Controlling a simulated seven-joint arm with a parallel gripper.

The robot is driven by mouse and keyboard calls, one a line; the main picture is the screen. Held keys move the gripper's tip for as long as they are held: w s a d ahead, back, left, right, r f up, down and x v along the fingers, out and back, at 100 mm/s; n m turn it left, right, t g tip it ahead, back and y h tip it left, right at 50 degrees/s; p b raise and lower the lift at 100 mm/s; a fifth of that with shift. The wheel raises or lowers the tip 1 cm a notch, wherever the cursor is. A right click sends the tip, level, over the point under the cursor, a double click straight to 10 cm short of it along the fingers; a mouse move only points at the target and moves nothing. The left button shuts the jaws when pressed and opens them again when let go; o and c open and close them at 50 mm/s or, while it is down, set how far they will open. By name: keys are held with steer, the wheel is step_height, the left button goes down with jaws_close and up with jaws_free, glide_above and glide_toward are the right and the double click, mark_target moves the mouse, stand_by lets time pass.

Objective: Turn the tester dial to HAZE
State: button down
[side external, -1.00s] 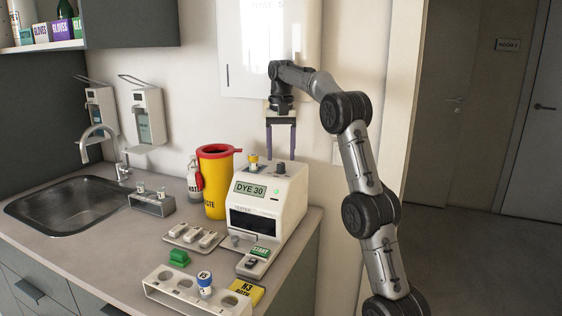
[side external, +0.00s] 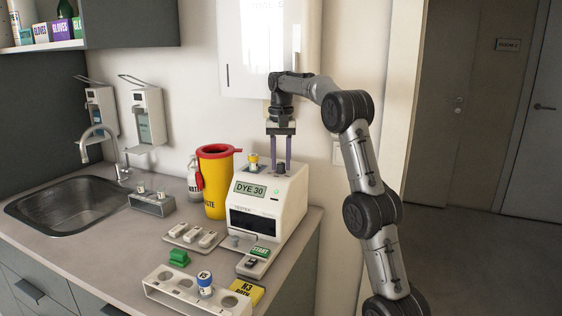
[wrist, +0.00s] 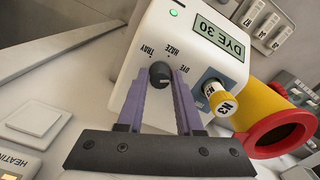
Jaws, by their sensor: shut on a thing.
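The tester (side external: 268,205) is a white box on the counter with a small screen (side external: 250,189) that reads DYE 30 and a lit green light. Its dark dial (wrist: 160,74) sits on the top face, with the labels TRAY, HAZE and DYE around it in the wrist view. The dial's pale mark points toward the DYE side. My gripper (side external: 281,168) points straight down over the tester, its two purple fingers closed on the dial, one on each side. The dial also shows between the fingertips in the side view (side external: 281,168).
A yellow-capped N3 vial (wrist: 221,102) stands in the tester's top beside the dial. A yellow waste bin with a red rim (side external: 214,185) stands left of the tester. A white rack (side external: 185,291) with a V5 vial (side external: 204,284) is in front.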

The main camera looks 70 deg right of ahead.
steer(key=shift+n, duration=0.3)
steer(key=n, duration=1.1)
stand_by(0.4)
steer(key=shift+n, duration=0.3)
steer(key=c, duration=0.6)
jaws_free()
steer(key=shift+o, duration=0.2)
steer(key=shift+r, duration=3.8)
